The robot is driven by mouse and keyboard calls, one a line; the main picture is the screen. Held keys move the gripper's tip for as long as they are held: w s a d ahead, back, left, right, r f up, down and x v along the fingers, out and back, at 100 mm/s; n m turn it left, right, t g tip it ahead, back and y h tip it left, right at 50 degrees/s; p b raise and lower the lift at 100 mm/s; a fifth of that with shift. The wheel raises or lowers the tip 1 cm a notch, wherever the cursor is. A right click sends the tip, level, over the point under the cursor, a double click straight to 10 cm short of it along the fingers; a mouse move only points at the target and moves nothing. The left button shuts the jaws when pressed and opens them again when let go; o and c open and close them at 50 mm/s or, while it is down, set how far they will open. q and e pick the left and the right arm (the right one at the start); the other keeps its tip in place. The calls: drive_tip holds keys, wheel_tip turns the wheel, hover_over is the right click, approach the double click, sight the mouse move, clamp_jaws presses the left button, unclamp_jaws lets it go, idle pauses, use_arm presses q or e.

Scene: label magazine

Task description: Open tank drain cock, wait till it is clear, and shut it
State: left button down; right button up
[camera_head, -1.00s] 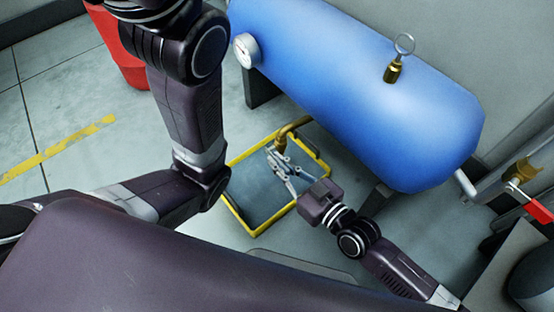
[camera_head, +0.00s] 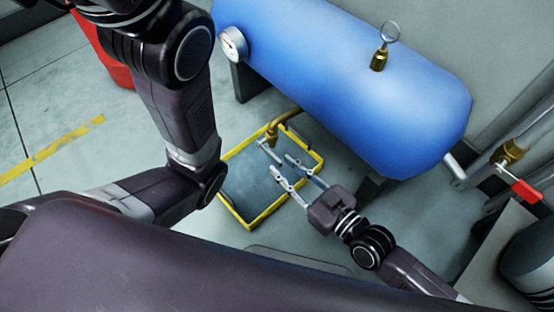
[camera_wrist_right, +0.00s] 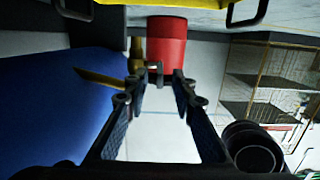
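The blue tank (camera_head: 345,75) lies across the upper right of the head view. Its brass drain cock (camera_head: 272,134) hangs from a bent pipe at the underside, above a yellow-rimmed tray (camera_head: 311,168). A thin grey lever (camera_head: 267,152) slants down from the cock. My right gripper (camera_head: 281,171) is open just beside the lever, its fingers apart and pointing toward the cock. In the right wrist view, the cock (camera_wrist_right: 137,55) shows beyond the open fingertips (camera_wrist_right: 155,82); contact with the lever cannot be told. Any flow from the cock cannot be made out. My left gripper is out of view.
A pressure gauge (camera_head: 234,44) and a brass ringed valve (camera_head: 379,60) sit on the tank. A red-handled valve (camera_head: 525,190) is on a pipe at the right. A red bucket (camera_head: 109,60) stands at the back left. Floor left of the tray is clear beyond my arm.

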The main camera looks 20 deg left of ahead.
drive_tip(key=f+v, duration=0.1)
drive_tip(key=v, duration=0.7)
drive_tip(key=shift+r, duration=0.45)
drive_tip(key=shift+s, duration=0.1)
